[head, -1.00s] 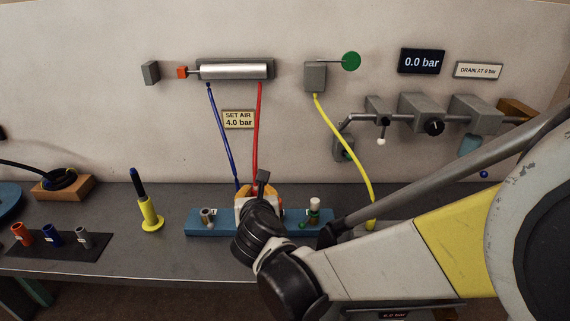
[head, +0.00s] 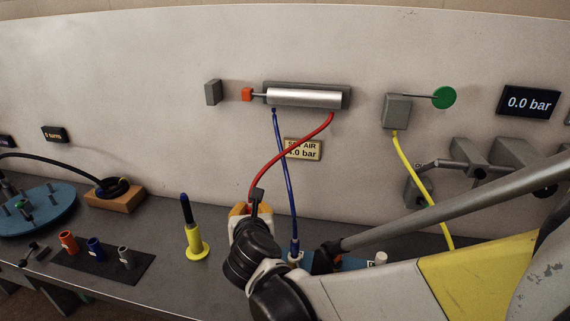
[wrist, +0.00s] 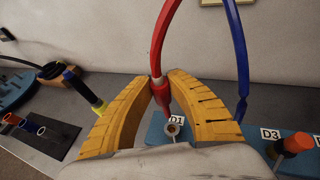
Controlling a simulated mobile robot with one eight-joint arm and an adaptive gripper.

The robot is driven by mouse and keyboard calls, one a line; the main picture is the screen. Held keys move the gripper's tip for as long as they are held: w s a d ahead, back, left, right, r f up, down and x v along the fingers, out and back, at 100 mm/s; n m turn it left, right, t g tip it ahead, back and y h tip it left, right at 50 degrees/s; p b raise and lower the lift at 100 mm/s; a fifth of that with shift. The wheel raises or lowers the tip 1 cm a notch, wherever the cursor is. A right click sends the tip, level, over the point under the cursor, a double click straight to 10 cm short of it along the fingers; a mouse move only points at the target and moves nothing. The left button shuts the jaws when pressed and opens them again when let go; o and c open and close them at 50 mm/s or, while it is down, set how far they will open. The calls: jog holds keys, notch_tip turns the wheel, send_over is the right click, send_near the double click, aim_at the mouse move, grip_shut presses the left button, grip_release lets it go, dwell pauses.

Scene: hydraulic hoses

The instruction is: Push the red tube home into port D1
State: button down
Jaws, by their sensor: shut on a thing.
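The red tube (head: 282,155) hangs from the right end of the silver cylinder (head: 304,97) and curves down left to my gripper (head: 250,207). In the wrist view my gripper (wrist: 161,98) is shut on the red tube (wrist: 163,50) near its lower end. The tube's tip points down at port D1 (wrist: 172,131), a round socket with an open mouth beside its label on the blue block (wrist: 155,136). The tip appears just above the mouth; I cannot tell the exact gap. In the head view my arm hides D1.
The blue tube (head: 285,175) runs down close to the right of my gripper. A D3 port with an orange top (wrist: 297,143) stands right of D1. A yellow stand (head: 194,242) and colored cups (head: 96,247) are left. A yellow hose (head: 418,180) hangs right.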

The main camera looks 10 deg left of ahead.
jog(key=shift+f, duration=0.15)
jog(key=shift+f+b, duration=2.55)
jog(key=shift+f, duration=0.25)
jog(key=shift+f+b, duration=1.8)
jog(key=shift+f, duration=0.1)
jog(key=c, duration=1.3)
grip_release()
jog(key=shift+o, duration=0.2)
jog(key=v, duration=1.2)
jog(key=shift+d, duration=0.25)
jog(key=shift+w+r, duration=0.1)
